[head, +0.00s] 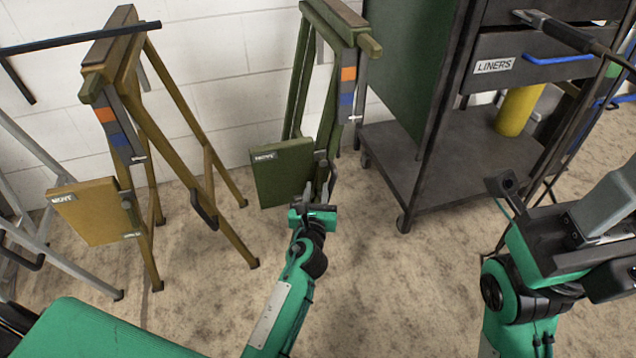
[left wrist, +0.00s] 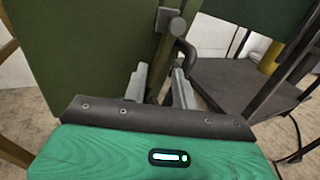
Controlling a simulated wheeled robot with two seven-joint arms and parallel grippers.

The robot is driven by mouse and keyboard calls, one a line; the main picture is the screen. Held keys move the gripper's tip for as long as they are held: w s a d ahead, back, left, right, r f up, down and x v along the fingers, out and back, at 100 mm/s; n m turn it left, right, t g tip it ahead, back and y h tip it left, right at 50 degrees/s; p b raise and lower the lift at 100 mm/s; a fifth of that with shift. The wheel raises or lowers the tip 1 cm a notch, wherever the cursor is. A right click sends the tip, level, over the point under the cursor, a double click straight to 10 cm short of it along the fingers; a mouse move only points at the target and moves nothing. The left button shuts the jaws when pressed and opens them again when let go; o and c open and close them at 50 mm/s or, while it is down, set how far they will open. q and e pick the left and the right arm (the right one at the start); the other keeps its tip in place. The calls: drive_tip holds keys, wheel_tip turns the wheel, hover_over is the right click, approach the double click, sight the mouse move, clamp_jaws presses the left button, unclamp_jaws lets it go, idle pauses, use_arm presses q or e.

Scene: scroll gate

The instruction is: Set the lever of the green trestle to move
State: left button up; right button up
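The green trestle (head: 303,75) stands against the wall in the middle of the head view. It has a green panel (head: 283,172) with a small white label and a strip with orange and blue bands (head: 347,88) on its upper leg. A dark curved lever (head: 331,178) is beside the panel; it also shows in the left wrist view (left wrist: 186,52). My left gripper (left wrist: 160,84) is open, its two grey fingers pointing towards the lever's post, with no clear contact visible.
A brown trestle (head: 172,95) of the same kind stands at the left, with a grey one (head: 30,160) at the edge. A dark trolley (head: 445,150) labelled LINERS stands close on the right, holding a yellow cylinder (head: 518,110). Carpet in front is clear.

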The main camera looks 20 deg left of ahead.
sight(318, 177)
use_arm(q)
drive_tip(key=shift+b+x, duration=0.35)
drive_tip(key=shift+x, duration=1.6)
clamp_jaws()
